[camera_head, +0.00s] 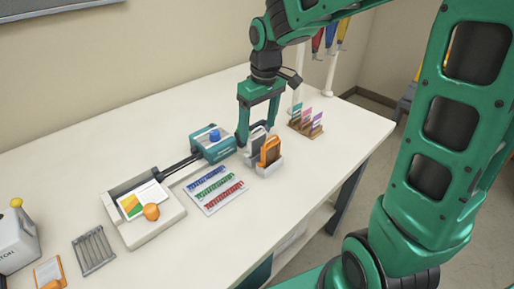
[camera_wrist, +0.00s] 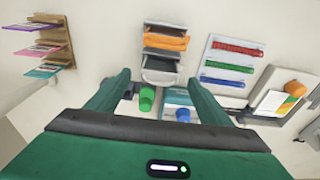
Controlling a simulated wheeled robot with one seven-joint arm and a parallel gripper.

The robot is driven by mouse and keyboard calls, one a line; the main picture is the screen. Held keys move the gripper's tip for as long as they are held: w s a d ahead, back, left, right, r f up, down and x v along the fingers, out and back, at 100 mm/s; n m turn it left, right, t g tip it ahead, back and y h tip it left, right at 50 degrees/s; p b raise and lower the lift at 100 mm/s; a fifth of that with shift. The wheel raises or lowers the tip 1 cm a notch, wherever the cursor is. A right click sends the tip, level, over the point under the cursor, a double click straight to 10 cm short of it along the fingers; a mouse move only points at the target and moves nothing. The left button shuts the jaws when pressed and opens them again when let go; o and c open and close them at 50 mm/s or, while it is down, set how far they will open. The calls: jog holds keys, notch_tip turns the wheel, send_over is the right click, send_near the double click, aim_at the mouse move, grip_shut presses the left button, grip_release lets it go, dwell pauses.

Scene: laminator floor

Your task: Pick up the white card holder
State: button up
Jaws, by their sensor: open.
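The white card holder (camera_head: 256,138) has a pale frame around a dark panel and stands upright in a small white stand (camera_head: 270,169). In the wrist view the white card holder (camera_wrist: 160,76) shows at the near end of the stand, between and just beyond my fingertips. An orange holder (camera_head: 271,150) stands in front of it in the same stand; it also shows in the wrist view (camera_wrist: 165,42). My gripper (camera_head: 257,127) is open, pointing down above and beside the white holder. Its fingers (camera_wrist: 159,76) lie on either side, with nothing gripped. Whether they touch it I cannot tell.
A teal device with a blue knob (camera_head: 214,143) sits close at left. A tray of coloured strips (camera_head: 215,189) and a white laminator-like unit (camera_head: 144,215) lie further left. A wooden rack of cards (camera_head: 305,124) stands at right. The table's front right is clear.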

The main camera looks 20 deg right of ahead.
aim_at(257, 134)
jog(key=shift+w+f, duration=0.2)
jog(key=shift+f, duration=0.95)
jog(key=shift+w+f, duration=0.2)
jog(key=shift+f, duration=0.9)
jog(key=c, duration=1.1)
jog(key=shift+r, duration=0.15)
